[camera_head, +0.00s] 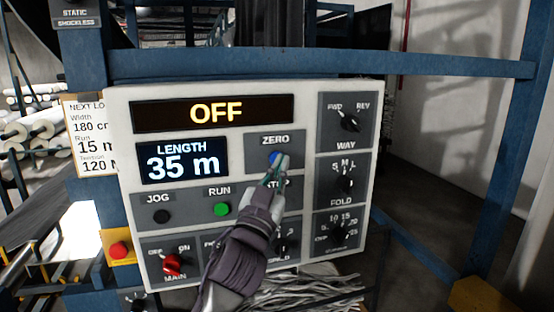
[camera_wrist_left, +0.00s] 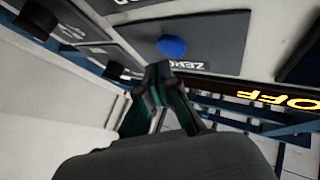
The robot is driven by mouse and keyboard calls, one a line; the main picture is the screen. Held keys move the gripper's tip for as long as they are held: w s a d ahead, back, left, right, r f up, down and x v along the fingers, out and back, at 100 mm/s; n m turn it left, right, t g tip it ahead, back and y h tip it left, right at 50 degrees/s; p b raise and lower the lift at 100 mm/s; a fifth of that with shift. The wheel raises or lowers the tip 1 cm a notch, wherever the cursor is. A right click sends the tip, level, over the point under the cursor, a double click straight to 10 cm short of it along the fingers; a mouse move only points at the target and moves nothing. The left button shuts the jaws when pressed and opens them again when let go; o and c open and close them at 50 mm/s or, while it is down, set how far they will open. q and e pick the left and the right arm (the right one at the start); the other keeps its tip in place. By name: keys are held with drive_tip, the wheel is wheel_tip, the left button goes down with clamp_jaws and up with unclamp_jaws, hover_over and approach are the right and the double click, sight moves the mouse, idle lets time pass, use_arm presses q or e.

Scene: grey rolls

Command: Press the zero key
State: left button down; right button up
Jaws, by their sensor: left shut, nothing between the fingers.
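The zero key is a round blue button (camera_head: 274,158) under the ZERO label on the white control panel (camera_head: 120,130). My left gripper (camera_head: 281,160) is shut and empty, with its fingertips at the button and covering part of it in the head view. In the left wrist view the blue button (camera_wrist_left: 172,46) shows whole, just beyond the shut fingertips (camera_wrist_left: 158,70), with a small gap in the picture. I cannot tell for sure whether they touch. The length display (camera_head: 183,162) reads 35 m and the upper display (camera_head: 215,113) reads OFF. My right gripper is not in view.
Near the zero key are a green RUN button (camera_head: 222,209), a black JOG button (camera_head: 162,216), a red MAIN knob (camera_head: 172,264) and black knobs on the right, including WAY (camera_head: 350,122). My left arm hides part of the lower panel. A blue frame beam (camera_head: 440,67) runs behind the panel.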

use_arm(q)
drive_tip(key=shift+w, duration=0.2)
drive_tip(key=shift+w+a, duration=0.15)
drive_tip(key=shift+w, duration=0.1)
drive_tip(key=shift+w+a, duration=0.15)
drive_tip(key=shift+w, duration=0.25)
idle(0.9)
drive_tip(key=shift+s, duration=0.15)
drive_tip(key=shift+s+d, duration=0.25)
drive_tip(key=shift+s, duration=0.4)
drive_tip(key=s, duration=0.1)
drive_tip(key=s+d, duration=0.1)
drive_tip(key=s, duration=0.2)
drive_tip(key=shift+s+d+p, duration=0.3)
drive_tip(key=shift+s, duration=0.05)
